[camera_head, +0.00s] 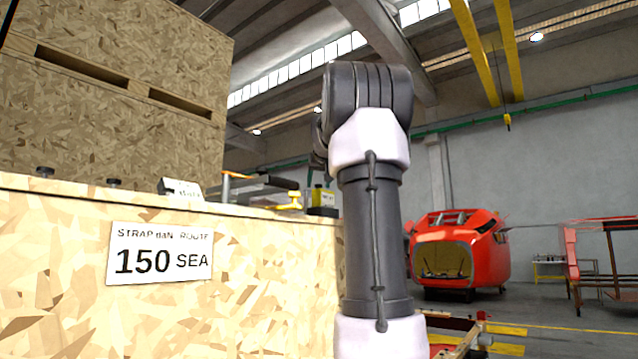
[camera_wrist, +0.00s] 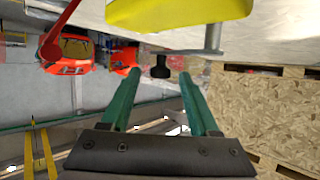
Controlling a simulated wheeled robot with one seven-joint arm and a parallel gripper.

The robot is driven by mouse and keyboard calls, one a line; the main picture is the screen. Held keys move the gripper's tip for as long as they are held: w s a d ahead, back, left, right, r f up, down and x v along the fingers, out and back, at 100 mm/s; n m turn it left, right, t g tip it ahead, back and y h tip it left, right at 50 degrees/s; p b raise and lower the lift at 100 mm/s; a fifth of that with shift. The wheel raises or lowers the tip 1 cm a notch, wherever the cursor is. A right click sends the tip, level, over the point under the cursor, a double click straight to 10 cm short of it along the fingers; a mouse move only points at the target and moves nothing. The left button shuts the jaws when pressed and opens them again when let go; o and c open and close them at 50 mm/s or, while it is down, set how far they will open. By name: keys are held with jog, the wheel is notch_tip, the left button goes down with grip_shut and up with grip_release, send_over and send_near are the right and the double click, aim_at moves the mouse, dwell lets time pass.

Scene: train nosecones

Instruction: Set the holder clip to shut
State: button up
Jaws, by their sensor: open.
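My gripper (camera_wrist: 159,74) shows in the wrist view with its two green fingers spread apart and nothing clasped between them. A small black knob (camera_wrist: 160,67) appears between the fingertips; I cannot tell whether it touches them. Beside it a grey metal bar (camera_wrist: 190,51) with a short post runs under a large yellow part (camera_wrist: 180,10) at the top edge. In the head view a small yellow fitting (camera_head: 290,201) sits at the crate's top edge. I cannot tell for sure which piece is the holder clip, or whether it is shut.
A chipboard crate (camera_head: 60,260) with a "150 SEA" label (camera_head: 160,253) fills the left, with a taller chipboard box (camera_head: 110,90) behind. A yellow and black item (camera_head: 322,198) stands on the crate's edge. A red nosecone (camera_head: 485,250) stands farther back on the right; open floor lies around it.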

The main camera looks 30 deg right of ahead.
grip_shut()
dwell(1.4)
